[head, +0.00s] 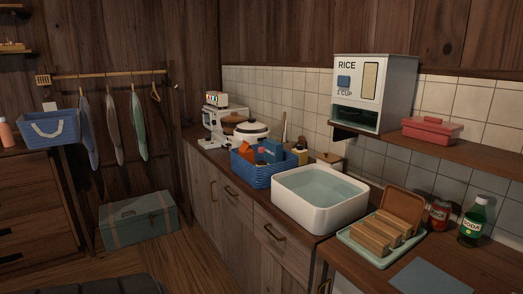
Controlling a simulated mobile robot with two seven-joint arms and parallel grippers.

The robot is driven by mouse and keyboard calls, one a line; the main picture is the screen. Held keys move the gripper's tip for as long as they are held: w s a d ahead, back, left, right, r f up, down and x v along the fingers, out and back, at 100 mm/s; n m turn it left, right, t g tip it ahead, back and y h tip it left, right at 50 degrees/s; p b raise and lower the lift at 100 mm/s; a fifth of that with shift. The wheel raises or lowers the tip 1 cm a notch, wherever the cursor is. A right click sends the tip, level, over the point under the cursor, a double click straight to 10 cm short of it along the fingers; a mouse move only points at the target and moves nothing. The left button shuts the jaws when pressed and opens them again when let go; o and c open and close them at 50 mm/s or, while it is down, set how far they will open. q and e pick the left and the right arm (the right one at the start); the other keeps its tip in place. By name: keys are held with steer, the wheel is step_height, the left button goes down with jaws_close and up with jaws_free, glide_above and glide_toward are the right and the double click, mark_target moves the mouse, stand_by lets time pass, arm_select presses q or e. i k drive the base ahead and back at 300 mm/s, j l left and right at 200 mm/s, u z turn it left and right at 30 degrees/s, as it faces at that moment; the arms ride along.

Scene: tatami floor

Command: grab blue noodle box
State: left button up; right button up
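A blue box (272,150) stands in a blue woven basket (265,176) on the counter, left of the sink. It looks like the noodle box, but its label is too small to read. Its lower part is hidden by the basket wall. An orange item (247,152) and other packages sit beside it in the basket. Neither of my grippers shows in the head view.
A white water-filled basin (312,214) stands right of the basket. A white pot (247,133) is behind it. A green tray (362,250), a soda bottle (472,222) and a rice dispenser (371,90) are to the right.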

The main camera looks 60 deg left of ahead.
mark_target(273, 149)
steer(key=i+j, duration=0.1)
steer(key=j, duration=0.45)
steer(key=i+j, duration=0.1)
steer(key=j, duration=0.95)
steer(key=i+j, duration=0.15)
steer(key=j, duration=0.4)
steer(key=u, duration=0.05)
